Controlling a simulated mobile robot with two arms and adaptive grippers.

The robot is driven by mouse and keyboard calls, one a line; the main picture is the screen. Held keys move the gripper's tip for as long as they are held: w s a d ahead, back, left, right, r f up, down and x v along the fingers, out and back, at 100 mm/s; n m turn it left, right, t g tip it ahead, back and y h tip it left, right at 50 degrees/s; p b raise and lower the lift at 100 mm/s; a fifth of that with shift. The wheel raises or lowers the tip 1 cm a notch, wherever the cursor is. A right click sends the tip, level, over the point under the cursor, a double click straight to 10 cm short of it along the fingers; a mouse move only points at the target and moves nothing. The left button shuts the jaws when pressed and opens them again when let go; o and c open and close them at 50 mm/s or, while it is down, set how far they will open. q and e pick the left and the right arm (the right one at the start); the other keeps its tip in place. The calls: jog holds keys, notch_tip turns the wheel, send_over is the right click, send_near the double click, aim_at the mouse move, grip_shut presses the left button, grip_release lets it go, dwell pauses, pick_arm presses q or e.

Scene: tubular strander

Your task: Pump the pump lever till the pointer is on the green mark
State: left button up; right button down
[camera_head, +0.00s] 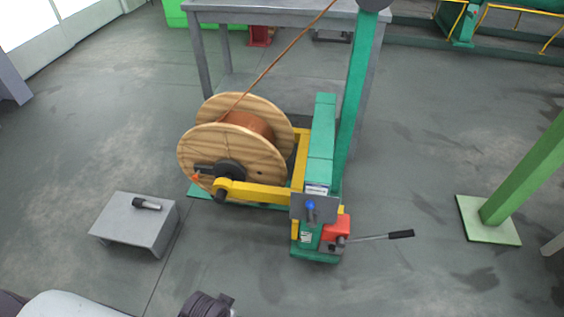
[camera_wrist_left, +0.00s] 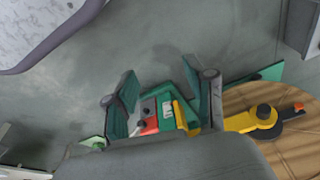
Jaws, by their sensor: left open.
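The pump lever (camera_head: 375,238) is a thin metal rod with a black grip at its right end. It sticks out to the right, almost level, from a small red and grey pump (camera_head: 337,228) at the foot of the green stand. A pointer and a green mark cannot be made out. In the left wrist view, my left gripper (camera_wrist_left: 158,70) has its two fingers spread apart and empty. The red pump block (camera_wrist_left: 150,125) shows beyond and between them, at a distance. I cannot make out the lever in that view. My right gripper is not in view.
A wooden spool (camera_head: 200,150) of copper wire sits in the stand, left of the pump. A grey plate with a blue knob (camera_head: 311,206) is above the pump. A low grey box (camera_head: 130,222) stands left, a green post (camera_head: 520,180) right. Floor around the lever is clear.

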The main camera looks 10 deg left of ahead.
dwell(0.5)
pick_arm(q)
notch_tip(320, 180, up, 13)
jog(key=s+t+b, duration=0.1)
jog(key=b, duration=0.4)
jog(key=w+d+t+b, duration=0.1)
jog(key=w+t+b, duration=0.1)
jog(key=w, duration=0.4)
jog(key=shift+d+r+t+h, duration=0.25)
jog(key=shift+r+t+h, duration=0.15)
jog(key=shift+t, duration=0.4)
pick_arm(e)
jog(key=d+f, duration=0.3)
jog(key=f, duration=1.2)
pick_arm(q)
jog(key=shift+s, duration=0.1)
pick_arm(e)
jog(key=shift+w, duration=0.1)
